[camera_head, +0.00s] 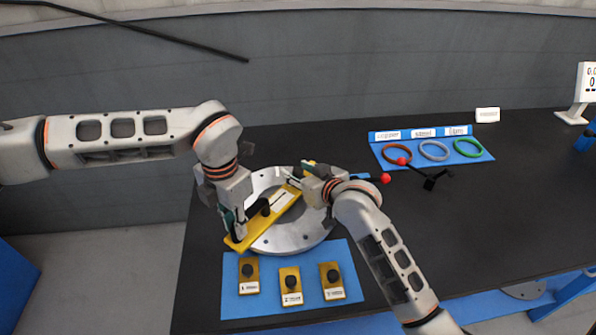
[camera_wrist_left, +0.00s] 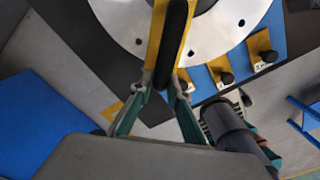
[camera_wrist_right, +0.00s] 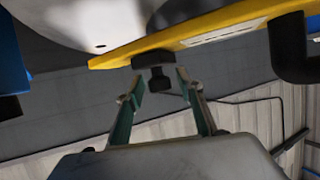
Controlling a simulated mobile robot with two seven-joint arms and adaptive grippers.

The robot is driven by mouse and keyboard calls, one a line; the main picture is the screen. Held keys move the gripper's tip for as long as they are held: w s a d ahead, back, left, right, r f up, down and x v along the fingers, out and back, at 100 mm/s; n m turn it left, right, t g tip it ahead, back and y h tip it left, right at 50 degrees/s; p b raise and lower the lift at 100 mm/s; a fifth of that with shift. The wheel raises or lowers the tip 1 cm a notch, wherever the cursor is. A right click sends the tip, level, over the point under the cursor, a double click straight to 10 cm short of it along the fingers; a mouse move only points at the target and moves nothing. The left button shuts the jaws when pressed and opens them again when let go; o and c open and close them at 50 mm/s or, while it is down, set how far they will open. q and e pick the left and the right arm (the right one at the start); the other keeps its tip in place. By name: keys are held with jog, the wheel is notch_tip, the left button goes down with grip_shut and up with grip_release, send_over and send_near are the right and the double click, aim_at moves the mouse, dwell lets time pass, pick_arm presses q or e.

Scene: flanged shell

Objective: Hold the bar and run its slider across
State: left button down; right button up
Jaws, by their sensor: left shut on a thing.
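The yellow bar (camera_head: 283,203) lies slanted across the silver flanged ring (camera_head: 284,238). My left gripper (camera_head: 238,222) is at the bar's near end, shut on its black handle, which shows between the fingers in the left wrist view (camera_wrist_left: 172,38). My right gripper (camera_head: 304,181) is at the bar's far end. In the right wrist view, a dark knob (camera_wrist_right: 157,75), likely the slider, sits on the yellow bar (camera_wrist_right: 200,35). The right fingers (camera_wrist_right: 160,92) are apart on either side of the knob, with gaps visible. The knob is hidden in the head view.
A blue mat (camera_head: 310,306) in front holds several yellow plates with black knobs. The table's right part is mostly clear.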

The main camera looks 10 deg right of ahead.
grip_shut()
jog(key=w+d, duration=0.5)
jog(key=shift+s, duration=0.1)
jog(key=shift+o, duration=0.7)
grip_release()
jog(key=v, duration=1.2)
